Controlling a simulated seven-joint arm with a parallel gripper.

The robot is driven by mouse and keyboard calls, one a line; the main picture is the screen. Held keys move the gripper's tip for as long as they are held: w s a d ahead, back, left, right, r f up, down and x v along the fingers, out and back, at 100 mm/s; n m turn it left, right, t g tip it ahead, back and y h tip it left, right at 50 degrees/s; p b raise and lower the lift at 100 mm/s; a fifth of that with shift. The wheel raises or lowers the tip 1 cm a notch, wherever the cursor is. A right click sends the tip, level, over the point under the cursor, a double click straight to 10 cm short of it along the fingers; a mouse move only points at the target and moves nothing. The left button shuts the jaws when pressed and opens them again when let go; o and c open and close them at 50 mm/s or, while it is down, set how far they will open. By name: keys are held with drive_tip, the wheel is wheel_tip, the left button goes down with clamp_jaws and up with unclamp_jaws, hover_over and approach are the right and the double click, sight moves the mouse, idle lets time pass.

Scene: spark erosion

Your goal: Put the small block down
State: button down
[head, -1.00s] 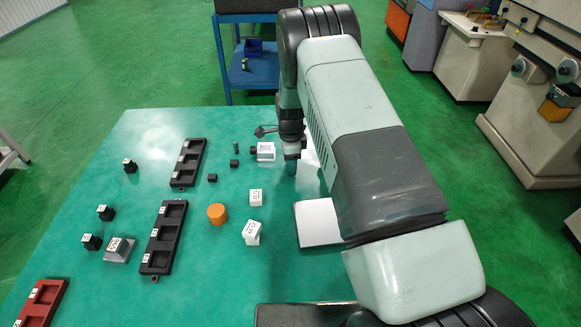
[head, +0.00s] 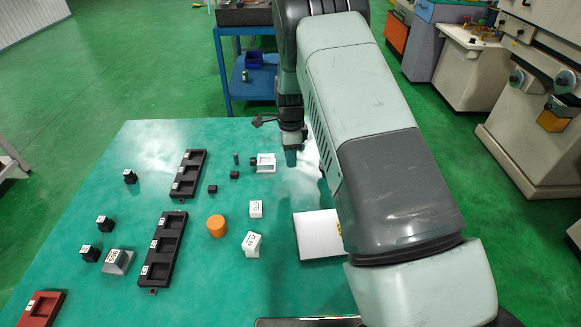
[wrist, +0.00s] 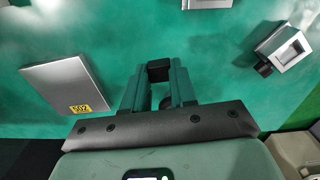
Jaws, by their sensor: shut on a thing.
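My gripper (head: 291,158) hangs over the far right part of the green table, right of the white block with a square opening (head: 265,163). In the wrist view my gripper (wrist: 158,82) is shut on a small dark block (wrist: 158,70) held between the fingertips. The head view does not show the held block clearly. Whether it touches the table I cannot tell. The flat plate with a yellow "502" label (wrist: 66,84) lies left of my gripper in the wrist view; the opened block (wrist: 285,47) is at right.
Two small black blocks lie loose, one nearer (head: 213,188) and one farther (head: 235,174). An orange cylinder (head: 217,226), two white labelled blocks (head: 256,209) (head: 252,245) and black trays (head: 185,190) (head: 147,268) stand to the left.

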wheel_tip(320, 180, up, 3)
drive_tip(key=s+d, duration=0.1)
drive_tip(key=s, duration=0.1)
drive_tip(key=m, duration=0.1)
hover_over(323, 232)
wheel_tip(323, 232, down, 4)
drive_tip(key=shift+f, duration=2.45)
drive_tip(key=c, duration=0.9)
unclamp_jaws()
drive_tip(key=shift+f, duration=0.1)
